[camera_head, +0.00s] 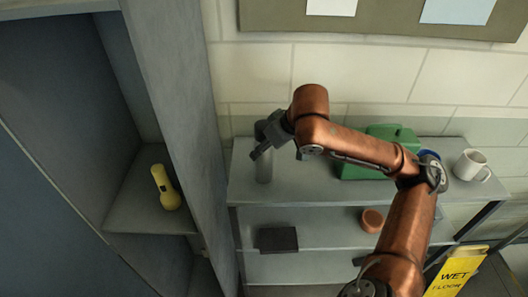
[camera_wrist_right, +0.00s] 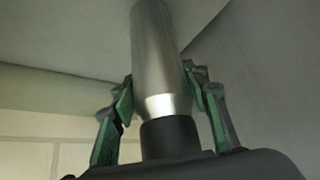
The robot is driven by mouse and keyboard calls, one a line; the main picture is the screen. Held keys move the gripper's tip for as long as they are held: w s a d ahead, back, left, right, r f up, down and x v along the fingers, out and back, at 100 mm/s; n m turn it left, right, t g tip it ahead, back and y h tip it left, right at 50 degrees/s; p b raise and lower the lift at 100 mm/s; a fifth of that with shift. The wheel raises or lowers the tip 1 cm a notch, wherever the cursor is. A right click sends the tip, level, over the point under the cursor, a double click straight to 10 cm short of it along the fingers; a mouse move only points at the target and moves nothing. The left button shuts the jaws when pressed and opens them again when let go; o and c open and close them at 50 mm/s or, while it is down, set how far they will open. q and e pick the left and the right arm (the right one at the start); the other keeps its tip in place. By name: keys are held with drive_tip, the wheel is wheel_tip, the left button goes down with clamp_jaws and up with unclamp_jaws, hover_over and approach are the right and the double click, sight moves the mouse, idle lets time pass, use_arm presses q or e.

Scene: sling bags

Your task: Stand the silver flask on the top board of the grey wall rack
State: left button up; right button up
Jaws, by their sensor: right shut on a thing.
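The silver flask (camera_head: 264,170) is upright at the left end of the top board (camera_head: 315,186) of the grey wall rack. My right gripper (camera_head: 266,145) reaches it from above and is shut on its upper part. In the right wrist view the flask (camera_wrist_right: 157,45) is between the green-padded fingers, with its dark cap (camera_wrist_right: 168,136) towards my palm. Its base is cut off there, and I cannot tell whether it touches the board. My left gripper is not in view.
A green box (camera_head: 378,150) and a white mug (camera_head: 471,166) stand farther right on the top board. A tall grey cabinet (camera_head: 172,110) with a yellow flashlight (camera_head: 166,188) borders the left. Lower boards hold a dark box (camera_head: 278,240) and an orange-brown pot (camera_head: 373,219).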

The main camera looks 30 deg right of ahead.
drive_tip(key=shift+w+f, duration=0.1)
drive_tip(key=shift+f, duration=0.5)
drive_tip(key=shift+f, duration=0.15)
drive_tip(key=o, duration=1.5)
drive_tip(key=shift+o, duration=0.2)
drive_tip(key=v, duration=1.2)
